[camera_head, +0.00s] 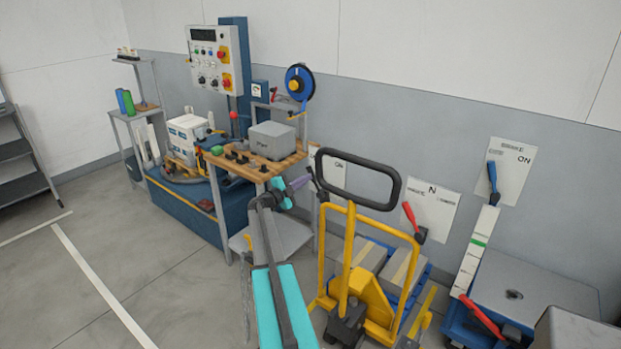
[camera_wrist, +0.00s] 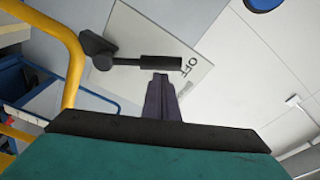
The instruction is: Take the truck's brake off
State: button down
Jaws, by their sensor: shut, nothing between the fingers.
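The yellow pallet truck (camera_head: 367,290) stands right of centre, with a black loop handle on top. A black lever with a thick grip (camera_wrist: 160,62) shows in the wrist view, joined to a bracket beside a yellow tube. Behind it a pale sign (camera_wrist: 140,30) reads "OFF", turned round in that view. In the head view the lever (camera_head: 317,182) is small, left of the truck's frame. My gripper (camera_head: 300,184) is shut and empty beside it. In the wrist view my fingertips (camera_wrist: 161,78) are right at the grip's edge; whether they touch it I cannot tell.
A wooden-topped bench (camera_head: 290,163) with a grey box stands behind my arm. The floor at left is clear.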

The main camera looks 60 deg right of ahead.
jog(key=s+v, duration=0.1)
jog(key=v, duration=0.5)
jog(key=shift+w+a+b, duration=0.15)
jog(key=shift+w+b, duration=0.15)
